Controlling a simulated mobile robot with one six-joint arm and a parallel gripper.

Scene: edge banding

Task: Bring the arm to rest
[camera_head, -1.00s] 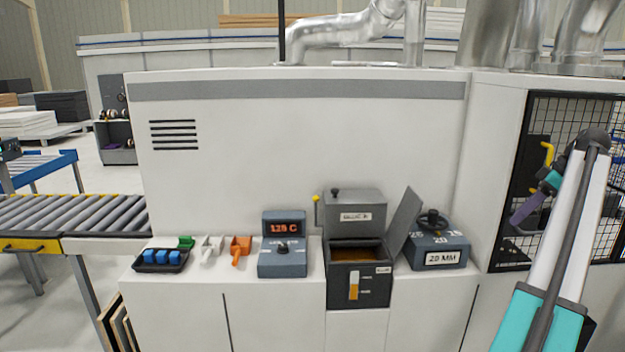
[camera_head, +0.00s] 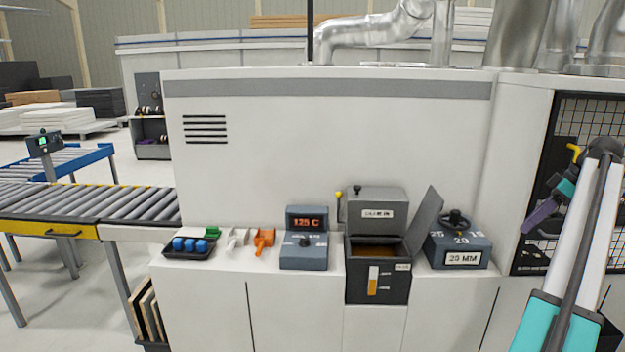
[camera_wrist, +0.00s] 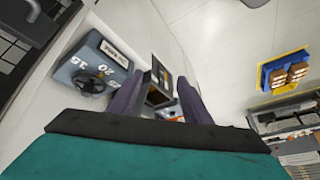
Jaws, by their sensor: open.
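My arm stands folded at the right of the head view, its white and teal links in front of the machine's mesh panel. My gripper (camera_head: 538,216), with dark purple fingers, is small at the right edge, in front of the mesh. In the wrist view my gripper (camera_wrist: 160,98) shows two purple fingers spread apart with nothing between them. Beyond the fingers are the open glue box (camera_wrist: 158,78) and the dial unit (camera_wrist: 92,70). The gripper touches nothing that I can see.
The white machine's ledge carries a black tray (camera_head: 171,252) of blue blocks, green, white and orange scoops, a 125 C unit (camera_head: 304,240), the glue box (camera_head: 378,282) with its lid up, and a 20 MM dial unit (camera_head: 475,246). A roller conveyor (camera_head: 95,205) stands at the left.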

